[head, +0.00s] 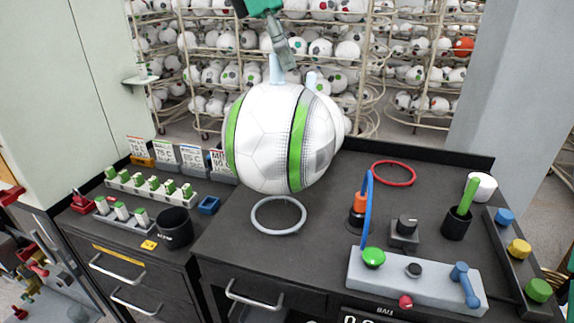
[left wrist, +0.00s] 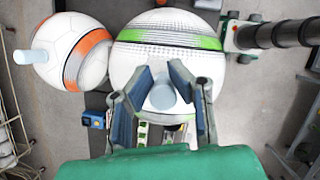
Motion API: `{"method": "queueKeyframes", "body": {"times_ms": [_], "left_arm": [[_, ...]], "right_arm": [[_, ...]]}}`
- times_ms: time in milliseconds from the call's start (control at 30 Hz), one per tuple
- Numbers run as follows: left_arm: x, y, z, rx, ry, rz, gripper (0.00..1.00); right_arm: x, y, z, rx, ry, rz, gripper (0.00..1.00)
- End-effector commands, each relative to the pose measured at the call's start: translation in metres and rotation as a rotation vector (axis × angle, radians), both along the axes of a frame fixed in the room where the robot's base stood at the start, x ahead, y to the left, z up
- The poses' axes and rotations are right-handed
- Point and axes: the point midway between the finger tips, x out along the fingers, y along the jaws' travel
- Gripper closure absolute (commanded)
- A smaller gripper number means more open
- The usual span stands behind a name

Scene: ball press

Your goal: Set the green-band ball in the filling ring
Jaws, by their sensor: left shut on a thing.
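The green-band ball (head: 265,135) is a large white ball with green stripes and a pale peg on top. My left gripper (head: 283,52) comes down from above and is shut on this peg. In the left wrist view the ball (left wrist: 165,50) lies beyond the fingers (left wrist: 165,88), which are either side of the peg. In the head view the ball appears just behind and above a grey ring (head: 278,215) on the dark bench; the gap beneath it is hard to judge. A red ring (head: 393,173) lies empty farther right. My right gripper is not seen.
An orange-band ball (left wrist: 75,50) is beside the green-band ball in the left wrist view.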

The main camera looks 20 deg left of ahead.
Motion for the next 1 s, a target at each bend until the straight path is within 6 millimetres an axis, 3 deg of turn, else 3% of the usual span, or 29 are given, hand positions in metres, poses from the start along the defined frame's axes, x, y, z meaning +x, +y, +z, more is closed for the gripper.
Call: {"method": "queueKeyframes", "body": {"times_ms": [200, 600, 1000], "left_arm": [[-0.001, 0.0, -0.04, -0.002, 0.003, -0.001, 1.0], [-0.001, 0.0, -0.085, -0.002, 0.002, 0.0, 1.0], [-0.001, 0.0, -0.093, 0.0, 0.0, 0.0, 1.0]], "right_arm": [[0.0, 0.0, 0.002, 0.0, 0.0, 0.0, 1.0], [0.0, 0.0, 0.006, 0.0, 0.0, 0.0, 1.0], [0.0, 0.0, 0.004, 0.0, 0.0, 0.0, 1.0]]}}
